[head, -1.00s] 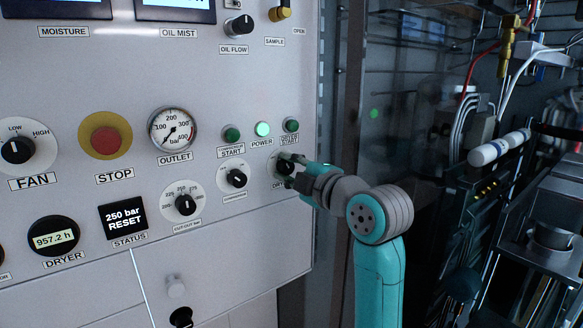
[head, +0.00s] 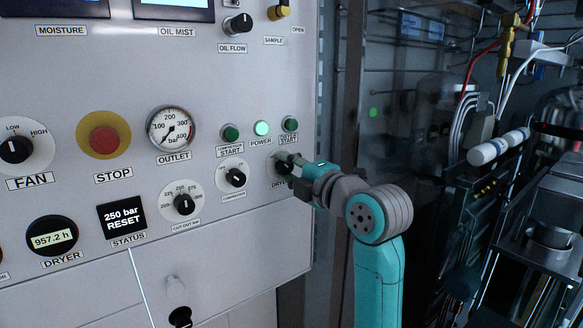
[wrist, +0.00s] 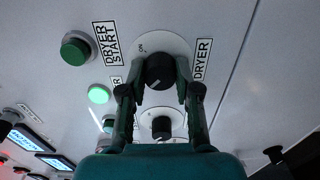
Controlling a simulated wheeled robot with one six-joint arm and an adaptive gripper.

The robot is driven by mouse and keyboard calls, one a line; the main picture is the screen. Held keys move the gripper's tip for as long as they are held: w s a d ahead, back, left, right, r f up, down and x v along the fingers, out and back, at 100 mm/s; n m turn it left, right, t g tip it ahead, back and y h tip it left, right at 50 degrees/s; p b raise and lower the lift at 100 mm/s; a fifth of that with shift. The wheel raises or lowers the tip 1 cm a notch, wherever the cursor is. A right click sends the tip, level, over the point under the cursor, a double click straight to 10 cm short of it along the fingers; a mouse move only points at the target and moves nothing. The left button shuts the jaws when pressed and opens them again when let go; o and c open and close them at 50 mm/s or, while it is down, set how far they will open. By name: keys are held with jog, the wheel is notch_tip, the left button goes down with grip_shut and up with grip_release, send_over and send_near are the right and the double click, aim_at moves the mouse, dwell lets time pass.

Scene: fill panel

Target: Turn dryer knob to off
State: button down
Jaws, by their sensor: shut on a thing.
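The dryer knob (wrist: 160,72) is a black rotary knob on a white round plate with an "ON" mark and a DRYER label (wrist: 202,59). In the wrist view my gripper (wrist: 156,90) has one finger on each side of the knob and is shut on it. In the head view my gripper (head: 290,163) reaches the panel from the right and hides most of the knob. The knob's white pointer line is short and partly hidden, so I cannot tell its exact setting.
The compressor knob (head: 236,178) sits just left of the dryer knob. The green dryer start button (head: 290,124) and lit power lamp (head: 261,128) are above. A red stop button (head: 104,140) is farther left. Pipes and equipment stand to the right.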

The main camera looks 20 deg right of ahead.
jog(key=shift+d+r, duration=0.15)
jog(key=shift+r, duration=0.1)
jog(key=c, duration=1)
grip_release()
jog(key=shift+o, duration=0.9)
jog(key=shift+f, duration=0.1)
jog(key=v, duration=1.2)
